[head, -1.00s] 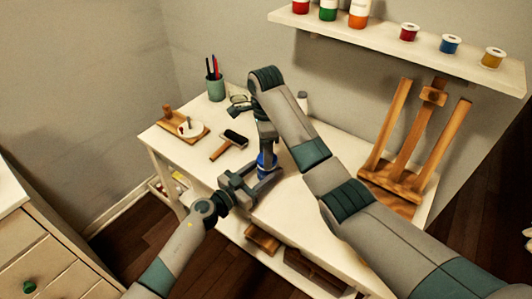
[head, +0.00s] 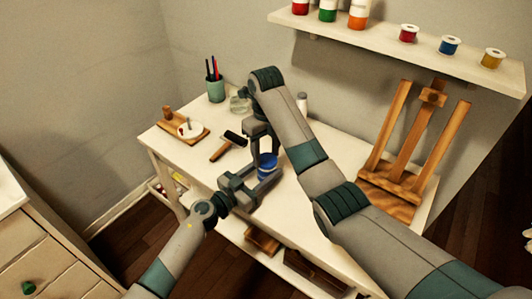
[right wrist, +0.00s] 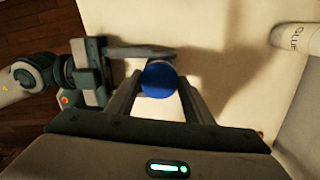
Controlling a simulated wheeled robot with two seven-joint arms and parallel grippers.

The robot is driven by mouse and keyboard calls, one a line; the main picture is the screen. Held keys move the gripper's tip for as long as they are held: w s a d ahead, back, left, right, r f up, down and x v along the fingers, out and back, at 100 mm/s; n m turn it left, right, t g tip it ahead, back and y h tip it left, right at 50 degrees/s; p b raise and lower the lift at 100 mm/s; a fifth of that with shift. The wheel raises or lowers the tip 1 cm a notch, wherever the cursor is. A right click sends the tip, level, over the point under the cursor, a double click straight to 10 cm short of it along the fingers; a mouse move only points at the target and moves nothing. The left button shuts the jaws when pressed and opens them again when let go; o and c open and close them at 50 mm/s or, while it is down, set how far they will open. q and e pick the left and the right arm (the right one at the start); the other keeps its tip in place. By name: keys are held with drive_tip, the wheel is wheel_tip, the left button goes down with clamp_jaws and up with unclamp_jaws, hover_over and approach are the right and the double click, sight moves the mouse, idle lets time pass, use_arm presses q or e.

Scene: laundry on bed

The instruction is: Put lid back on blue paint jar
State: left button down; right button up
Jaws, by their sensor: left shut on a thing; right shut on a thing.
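The small blue paint jar (head: 267,161) is over the front part of the white table in the head view. My left gripper (head: 267,174) comes in low from the left and is shut on it. My right gripper (head: 263,147) reaches down from above, its fingers on either side of a blue round piece. In the right wrist view, this blue disc (right wrist: 158,80) lies between my right fingertips, and a left finger (right wrist: 140,52) passes beside it. The disc looks like the lid, held at the jar's top. Whether it is fully seated cannot be told.
A shelf (head: 390,42) carries more paints.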

use_arm(q)
drive_tip(key=shift+f, duration=0.1)
use_arm(e)
drive_tip(key=o, duration=1)
drive_tip(key=shift+r, duration=0.1)
drive_tip(key=shift+c, duration=0.2)
